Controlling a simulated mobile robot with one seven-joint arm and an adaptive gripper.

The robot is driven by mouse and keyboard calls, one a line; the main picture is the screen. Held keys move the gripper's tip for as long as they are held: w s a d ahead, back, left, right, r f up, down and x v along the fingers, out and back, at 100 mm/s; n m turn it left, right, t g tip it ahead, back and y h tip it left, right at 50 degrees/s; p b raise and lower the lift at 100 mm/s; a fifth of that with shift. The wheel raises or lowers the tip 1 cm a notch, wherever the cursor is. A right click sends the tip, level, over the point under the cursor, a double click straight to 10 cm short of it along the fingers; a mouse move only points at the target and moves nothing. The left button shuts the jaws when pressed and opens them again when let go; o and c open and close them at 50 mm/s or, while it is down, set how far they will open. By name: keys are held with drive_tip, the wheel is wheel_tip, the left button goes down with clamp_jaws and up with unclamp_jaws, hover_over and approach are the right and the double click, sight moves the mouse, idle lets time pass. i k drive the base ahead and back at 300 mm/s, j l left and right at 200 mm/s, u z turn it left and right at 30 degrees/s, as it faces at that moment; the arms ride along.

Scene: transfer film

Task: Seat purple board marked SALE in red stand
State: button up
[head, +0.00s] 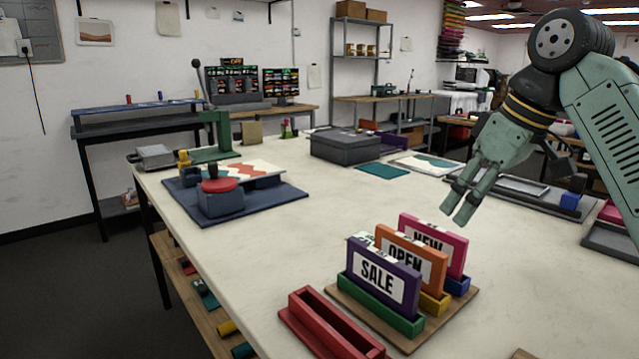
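The purple board marked SALE (381,278) stands upright in a green stand (380,308) at the front of the table. The red stand (331,326) lies to its left and its slot looks empty. Its near end runs close to the bottom edge of the picture. My gripper (456,216) hangs above the table, up and to the right of the boards, pointing down and left. Its fingers look slightly parted and hold nothing that I can see. It is apart from all the boards.
A press on a blue board (268,200) is at left. The middle of the table (345,205) is clear.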

sight(325, 330)
drive_tip(key=k+j, duration=0.2)
drive_tip(key=k, duration=0.2)
drive_tip(key=k+j, duration=0.2)
drive_tip(key=k, duration=0.2)
drive_tip(key=k+j, duration=0.2)
drive_tip(key=k, duration=0.2)
